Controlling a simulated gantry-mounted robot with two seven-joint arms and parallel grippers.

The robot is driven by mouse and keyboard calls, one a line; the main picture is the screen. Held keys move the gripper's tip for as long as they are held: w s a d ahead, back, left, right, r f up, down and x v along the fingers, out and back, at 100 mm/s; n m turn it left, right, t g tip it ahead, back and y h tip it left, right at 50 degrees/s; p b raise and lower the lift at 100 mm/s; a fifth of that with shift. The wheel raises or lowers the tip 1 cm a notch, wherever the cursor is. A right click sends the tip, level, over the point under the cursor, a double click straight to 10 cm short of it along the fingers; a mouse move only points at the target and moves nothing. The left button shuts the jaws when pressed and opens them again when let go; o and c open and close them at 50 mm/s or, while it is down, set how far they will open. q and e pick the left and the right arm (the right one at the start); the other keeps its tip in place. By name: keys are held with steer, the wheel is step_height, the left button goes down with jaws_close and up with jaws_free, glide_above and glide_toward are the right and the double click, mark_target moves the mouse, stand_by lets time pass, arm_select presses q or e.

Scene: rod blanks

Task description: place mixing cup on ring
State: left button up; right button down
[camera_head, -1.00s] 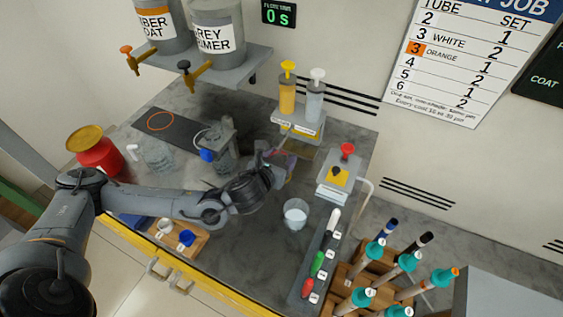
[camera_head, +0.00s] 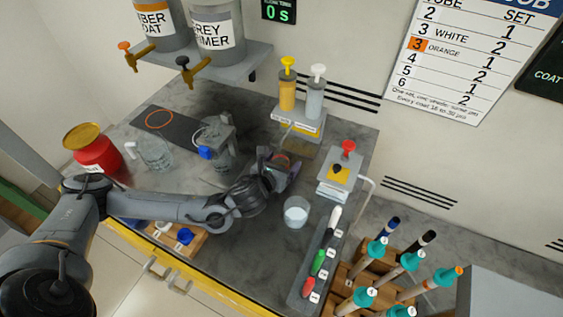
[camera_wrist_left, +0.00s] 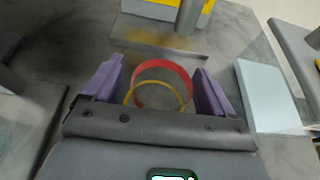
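My left gripper (camera_head: 287,169) is over the bench, just behind a clear cup with pale contents (camera_head: 296,212). In the left wrist view its purple fingers (camera_wrist_left: 160,90) stand either side of a round, cup-like thing with a red band (camera_wrist_left: 165,70) and a thin yellow rim, and appear closed on it. I take this for the mixing cup; its body is mostly hidden by the gripper. An orange ring (camera_head: 160,119) lies on a dark mat at the back left, below the tank taps, well away from the gripper. My right gripper is not in view.
A two-pump stand (camera_head: 299,121) is behind the gripper, a red-topped dispenser (camera_head: 340,171) to its right. A clear jug (camera_head: 155,152), a grey stand with a blue part (camera_head: 217,143) and a red can (camera_head: 96,150) are left. A marker tray (camera_head: 320,260) is in front.

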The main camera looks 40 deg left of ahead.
arm_select(q)
steer(key=shift+r, duration=0.1)
steer(key=shift+r+p, duration=0.25)
steer(key=shift+p, duration=0.1)
steer(key=shift+s+d, duration=0.1)
steer(key=shift+s, duration=0.25)
steer(key=b+v, duration=0.1)
steer(key=v, duration=0.3)
steer(key=shift+s+d+r, duration=0.1)
steer(key=shift+s+d, duration=0.05)
steer(key=shift+s, duration=0.2)
steer(key=p+v, duration=0.3)
steer(key=v, duration=0.2)
steer(key=shift+w+r, duration=0.1)
steer(key=shift+r, duration=0.1)
steer(key=shift+s+d+r+p, duration=0.1)
steer(key=shift+s+r+p, duration=0.05)
steer(key=shift+s+p, duration=0.45)
steer(key=shift+s, duration=0.15)
